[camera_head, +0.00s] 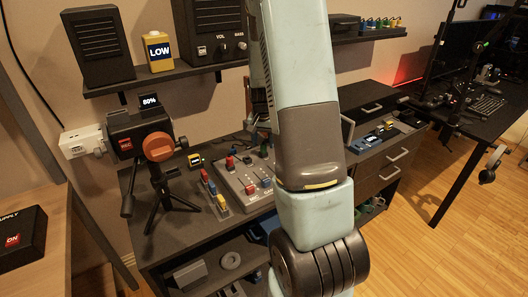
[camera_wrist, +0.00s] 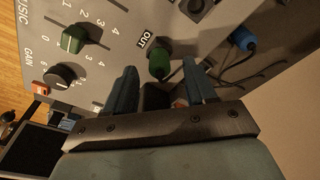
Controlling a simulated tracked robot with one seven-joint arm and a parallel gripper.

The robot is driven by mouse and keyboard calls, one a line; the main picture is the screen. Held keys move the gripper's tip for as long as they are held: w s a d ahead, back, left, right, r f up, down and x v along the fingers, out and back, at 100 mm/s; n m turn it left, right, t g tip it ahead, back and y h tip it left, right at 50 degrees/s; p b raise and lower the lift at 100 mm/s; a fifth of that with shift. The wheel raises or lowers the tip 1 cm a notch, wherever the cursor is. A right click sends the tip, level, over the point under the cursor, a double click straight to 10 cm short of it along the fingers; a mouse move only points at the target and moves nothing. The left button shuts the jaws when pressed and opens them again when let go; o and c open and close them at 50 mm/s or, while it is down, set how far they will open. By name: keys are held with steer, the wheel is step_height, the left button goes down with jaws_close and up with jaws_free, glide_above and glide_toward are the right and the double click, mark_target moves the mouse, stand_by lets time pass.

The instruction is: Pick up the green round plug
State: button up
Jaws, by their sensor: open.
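The green round plug (camera_wrist: 159,65) stands in the panel under the word OUT in the wrist view. My gripper (camera_wrist: 161,72) is open, with one blue-grey finger to the left of the plug and one to the right. Gaps show between the plug and both fingers, and the jaws are empty. I cannot tell how far the fingertips are above the panel. The panel belongs to the grey mixer (camera_head: 247,187) on the desk in the head view. There my arm hides part of the mixer, and the plug cannot be made out.
A green slider knob (camera_wrist: 74,40) and a dark GAIN knob (camera_wrist: 60,75) are left of the plug. A blue plug (camera_wrist: 243,40) with a dark cable is on the right. In the head view, a camera on a tripod (camera_head: 155,150) stands left of the mixer, under a shelf (camera_head: 190,75).

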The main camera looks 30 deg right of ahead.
steer(key=shift+w+d+f, duration=0.1)
steer(key=shift+f, duration=1.05)
jaws_close()
